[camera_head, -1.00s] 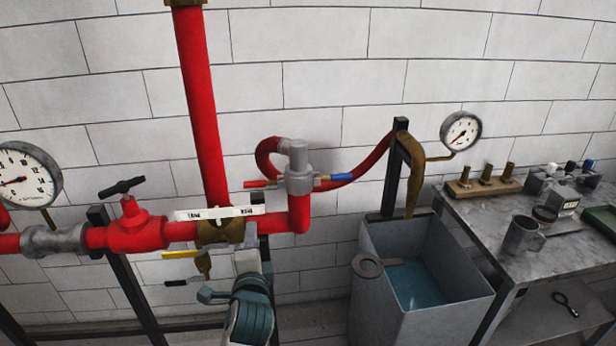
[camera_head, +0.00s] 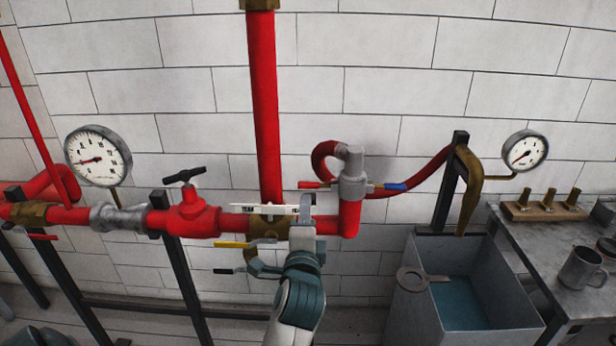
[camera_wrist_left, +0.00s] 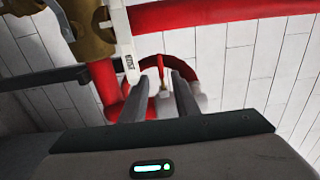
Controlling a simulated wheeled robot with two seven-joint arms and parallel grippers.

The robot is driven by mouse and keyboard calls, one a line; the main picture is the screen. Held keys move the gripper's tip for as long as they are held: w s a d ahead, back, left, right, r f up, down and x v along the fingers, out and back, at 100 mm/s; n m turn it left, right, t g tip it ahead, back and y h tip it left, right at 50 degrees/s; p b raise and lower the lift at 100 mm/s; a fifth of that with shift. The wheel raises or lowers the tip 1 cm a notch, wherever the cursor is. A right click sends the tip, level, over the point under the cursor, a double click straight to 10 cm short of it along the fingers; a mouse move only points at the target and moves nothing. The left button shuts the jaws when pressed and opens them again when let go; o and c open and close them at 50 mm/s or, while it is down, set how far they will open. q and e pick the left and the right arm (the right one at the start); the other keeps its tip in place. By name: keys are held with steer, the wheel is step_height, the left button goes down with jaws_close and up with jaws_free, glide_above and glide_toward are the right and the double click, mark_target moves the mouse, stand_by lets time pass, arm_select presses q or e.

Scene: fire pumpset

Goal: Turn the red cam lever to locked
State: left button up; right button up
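The red cam lever (camera_head: 313,184) sticks out to the left of the grey coupling (camera_head: 353,182) at the end of the red pipe. A blue lever (camera_head: 391,187) is on the coupling's other side. My left gripper (camera_head: 306,207) is in front of the pipe, just below and left of the red lever, apart from the coupling. In the left wrist view its two dark fingers (camera_wrist_left: 160,90) are open with nothing held between them. The coupling and curved red hose show beyond the fingertips. My right gripper is not in view.
A red valve (camera_head: 193,212) and gauge (camera_head: 98,156) are farther left. A grey water bin (camera_head: 430,310) and bench (camera_head: 540,255) stand right.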

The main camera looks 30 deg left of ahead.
mark_target(307, 183)
arm_select(q)
steer(key=shift+p+x, duration=2.15)
steer(key=shift+x, duration=5.65)
steer(key=shift+d, duration=0.1)
jaws_close()
